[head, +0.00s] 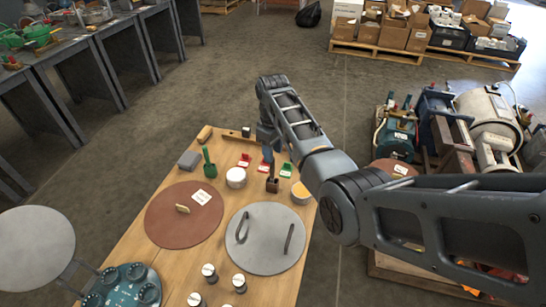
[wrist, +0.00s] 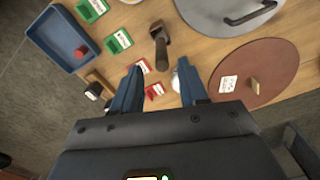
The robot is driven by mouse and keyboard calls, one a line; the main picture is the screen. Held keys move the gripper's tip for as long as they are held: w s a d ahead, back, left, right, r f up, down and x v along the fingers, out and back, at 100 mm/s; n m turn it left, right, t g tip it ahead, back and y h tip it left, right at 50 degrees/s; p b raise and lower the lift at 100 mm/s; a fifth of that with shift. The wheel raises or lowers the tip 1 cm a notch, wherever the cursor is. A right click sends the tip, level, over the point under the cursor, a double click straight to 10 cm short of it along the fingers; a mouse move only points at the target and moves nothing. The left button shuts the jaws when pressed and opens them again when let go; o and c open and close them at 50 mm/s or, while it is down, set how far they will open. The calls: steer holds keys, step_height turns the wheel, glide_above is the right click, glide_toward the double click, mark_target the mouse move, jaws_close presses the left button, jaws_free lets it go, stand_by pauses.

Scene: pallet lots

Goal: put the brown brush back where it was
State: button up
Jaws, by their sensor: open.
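The brown brush (head: 272,186) stands on the wooden table between the white tub and the orange-topped tub. It also shows in the wrist view (wrist: 161,48), just beyond my fingertips and lined up with the gap between them. My gripper (wrist: 160,68) is open with nothing between its blue fingers. In the head view my gripper (head: 267,152) hangs over the far part of the table, partly covered by my arm. Red and green labelled cards (head: 245,160) lie close by. I cannot tell from the pictures which spot the brush came from.
A green brush (head: 208,168), white tub (head: 236,180), brown round lid (head: 165,215) and grey lid (head: 240,250) crowd the table. A blue tray (wrist: 62,45) lies at the table's side. Loaded pallets (head: 410,50) stand beyond on the floor.

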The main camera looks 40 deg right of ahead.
step_height(320, 180, up, 8)
steer(key=p, duration=0.1)
steer(key=shift+f, duration=0.15)
steer(key=s+a+f+t+h, duration=0.1)
steer(key=s+a+f+t, duration=0.25)
steer(key=s+f, duration=0.45)
steer(key=s+a+f+t+h, duration=0.15)
steer(key=s+a+f, duration=0.25)
steer(key=s+f, duration=0.45)
steer(key=s+a+r+m+t, duration=0.15)
steer(key=s+a+t, duration=0.3)
steer(key=s, duration=0.85)
steer(key=s+a+r+t+y, duration=0.1)
steer(key=s+a+r+t, duration=0.1)
steer(key=s+r, duration=0.7)
steer(key=s+a+r+m+t+y, duration=0.1)
steer(key=s+a+r+t, duration=0.2)
steer(key=s+r, duration=0.6)
step_height(320, 180, up, 8)
steer(key=shift+a+r, duration=0.2)
steer(key=shift+a, duration=0.5)
steer(key=shift+s+m+y, duration=0.1)
steer(key=shift+m+y, duration=0.15)
